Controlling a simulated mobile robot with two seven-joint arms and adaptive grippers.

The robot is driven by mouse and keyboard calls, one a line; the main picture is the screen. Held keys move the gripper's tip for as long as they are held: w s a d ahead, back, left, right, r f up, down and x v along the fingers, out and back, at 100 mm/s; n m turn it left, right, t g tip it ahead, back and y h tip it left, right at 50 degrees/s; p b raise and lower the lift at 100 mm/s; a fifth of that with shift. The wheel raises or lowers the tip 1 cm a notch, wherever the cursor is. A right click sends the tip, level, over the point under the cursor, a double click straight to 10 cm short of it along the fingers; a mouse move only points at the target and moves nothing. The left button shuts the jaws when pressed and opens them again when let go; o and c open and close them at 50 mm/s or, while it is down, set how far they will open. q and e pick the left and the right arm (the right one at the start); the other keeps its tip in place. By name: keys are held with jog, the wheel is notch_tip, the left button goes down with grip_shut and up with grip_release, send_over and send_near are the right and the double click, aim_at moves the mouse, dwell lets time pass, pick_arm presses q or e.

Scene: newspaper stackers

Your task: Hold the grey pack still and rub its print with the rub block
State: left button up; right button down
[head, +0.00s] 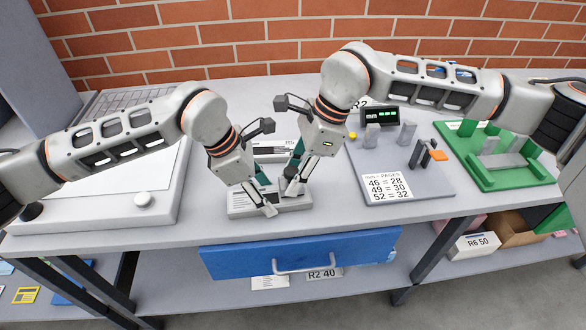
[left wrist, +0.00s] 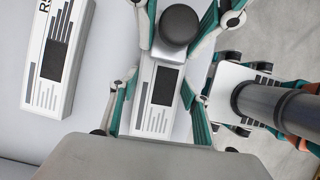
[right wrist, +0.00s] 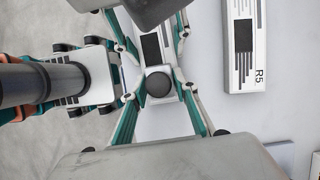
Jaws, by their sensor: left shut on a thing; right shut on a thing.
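The grey pack (head: 240,200) lies flat near the table's front edge. Its dark printed square and bars face up in the left wrist view (left wrist: 162,88). My left gripper (head: 265,196) is shut across the pack's long sides, towards its left part. The rub block, with a dark round knob (right wrist: 159,84), is over the right part of the pack. My right gripper (head: 292,187) is shut on it from above. Whether the block touches the print is hard to tell. The two grippers are close side by side, and their fingers hide part of the pack.
A similar pack marked R5 (right wrist: 240,50) lies behind. A grey board (head: 435,185) with a display and a number card is right, then a green tray (head: 495,182). A white platform (head: 155,215) is left. A blue drawer (head: 300,252) is below the front edge.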

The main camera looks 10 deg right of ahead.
jog(key=shift+f, duration=0.55)
dwell(0.9)
jog(key=shift+a, duration=0.2)
pick_arm(q)
jog(key=shift+r, duration=0.1)
pick_arm(e)
jog(key=shift+a, duration=0.65)
jog(key=shift+a, duration=0.1)
jog(key=shift+a, duration=0.65)
pick_arm(q)
jog(key=shift+d, duration=0.1)
pick_arm(e)
jog(key=shift+s+a, duration=0.1)
jog(key=shift+a, duration=0.6)
jog(key=shift+a, duration=0.1)
